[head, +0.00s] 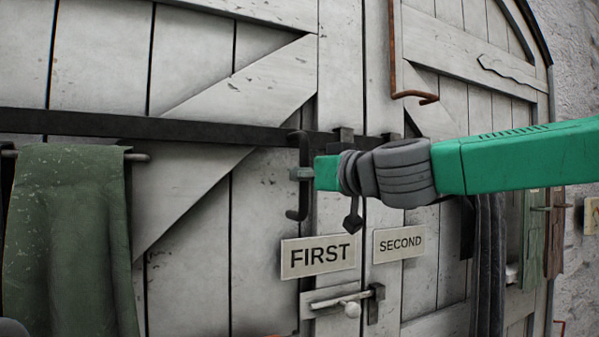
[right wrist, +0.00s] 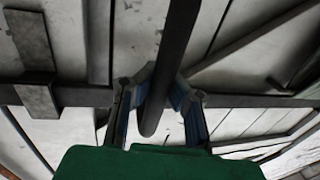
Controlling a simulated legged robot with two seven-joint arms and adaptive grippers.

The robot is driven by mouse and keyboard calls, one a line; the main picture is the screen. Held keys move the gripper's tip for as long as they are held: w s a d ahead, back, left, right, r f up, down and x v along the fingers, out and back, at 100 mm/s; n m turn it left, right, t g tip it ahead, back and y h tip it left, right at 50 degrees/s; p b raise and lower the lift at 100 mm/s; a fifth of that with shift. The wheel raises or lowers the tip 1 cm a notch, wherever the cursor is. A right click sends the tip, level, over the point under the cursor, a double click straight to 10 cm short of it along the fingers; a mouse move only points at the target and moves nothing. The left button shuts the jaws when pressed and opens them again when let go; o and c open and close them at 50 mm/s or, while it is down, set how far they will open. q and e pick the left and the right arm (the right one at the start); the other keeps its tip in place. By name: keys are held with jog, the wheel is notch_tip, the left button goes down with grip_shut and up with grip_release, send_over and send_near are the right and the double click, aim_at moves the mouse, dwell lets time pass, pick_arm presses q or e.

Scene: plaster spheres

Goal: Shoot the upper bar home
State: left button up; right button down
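The upper bar (head: 190,128) is a long dark bar lying across the white plank doors. It runs from the left edge to brackets near the seam between the leaves. Its dark upright handle (head: 297,214) stands out left of the seam. My right gripper (head: 301,173) reaches in from the right with its fingertips at this handle. The bar's right end is partly hidden behind my gripper. My left gripper is not in view.
FIRST (head: 318,256) and SECOND (head: 398,244) signs sit below the bar. A lower bolt (head: 348,300) with a pale knob is under them. A green cloth (head: 70,240) hangs on a rail at left. A rusty hook (head: 415,96) hangs at upper right; dark cloth (head: 488,265) hangs below my arm.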

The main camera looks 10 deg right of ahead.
jog(key=shift+w+d+r, duration=0.1)
jog(key=shift+w+d, duration=0.15)
jog(key=d, duration=0.2)
jog(key=w+d, duration=0.1)
jog(key=d, duration=0.1)
jog(key=shift+f, duration=0.2)
jog(key=c, duration=1.6)
grip_release()
jog(key=shift+s+a+r, duration=0.1)
jog(key=shift+s+a, duration=0.05)
jog(key=shift+s, duration=0.05)
jog(key=shift+o, duration=0.6)
jog(key=shift+s, duration=0.2)
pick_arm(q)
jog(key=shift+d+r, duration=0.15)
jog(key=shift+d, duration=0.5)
pick_arm(e)
jog(key=v, duration=1.1)
jog(key=shift+s+a, duration=0.25)
